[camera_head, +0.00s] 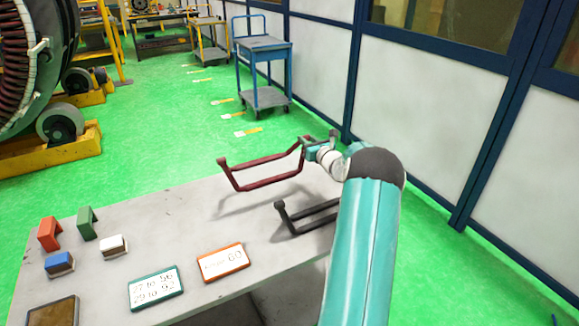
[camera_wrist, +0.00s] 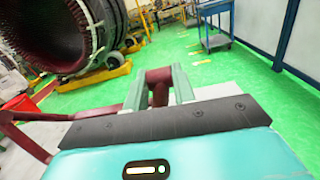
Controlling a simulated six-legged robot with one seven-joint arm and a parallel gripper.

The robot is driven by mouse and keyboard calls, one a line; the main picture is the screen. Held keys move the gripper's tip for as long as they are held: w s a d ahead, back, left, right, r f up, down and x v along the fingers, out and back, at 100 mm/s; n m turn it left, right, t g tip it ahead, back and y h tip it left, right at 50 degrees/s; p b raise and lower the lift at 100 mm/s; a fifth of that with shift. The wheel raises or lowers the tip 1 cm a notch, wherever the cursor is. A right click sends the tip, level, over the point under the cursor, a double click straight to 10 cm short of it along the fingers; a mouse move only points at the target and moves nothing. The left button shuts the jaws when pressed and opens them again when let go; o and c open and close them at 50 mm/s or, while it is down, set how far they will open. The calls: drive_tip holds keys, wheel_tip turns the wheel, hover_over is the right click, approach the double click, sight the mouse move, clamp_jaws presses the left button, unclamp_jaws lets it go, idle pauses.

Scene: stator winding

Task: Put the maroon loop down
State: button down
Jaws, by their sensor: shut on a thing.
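The maroon loop (camera_head: 265,184) is a bent open frame. It is in the air above the far right part of the grey table (camera_head: 190,215), with its shadow on the table below. My gripper (camera_head: 318,143) is shut on its right upper end. In the wrist view the loop's end (camera_wrist: 158,85) sits between the two fingers of my gripper (camera_wrist: 160,82), and one arm of the loop runs off at the left. A dark grey loop (camera_head: 305,217) lies on the table nearer to me, partly hidden by my arm.
A red block (camera_head: 49,234), a green block (camera_head: 87,223), a blue block (camera_head: 60,264) and a white block (camera_head: 113,245) stand at the table's left. Two label plates, green-rimmed (camera_head: 155,287) and orange-rimmed (camera_head: 222,262), lie in front. The table's middle is clear.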

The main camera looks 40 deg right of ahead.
wheel_tip(320, 180, down, 7)
idle(0.4)
drive_tip(key=shift+f, duration=0.1)
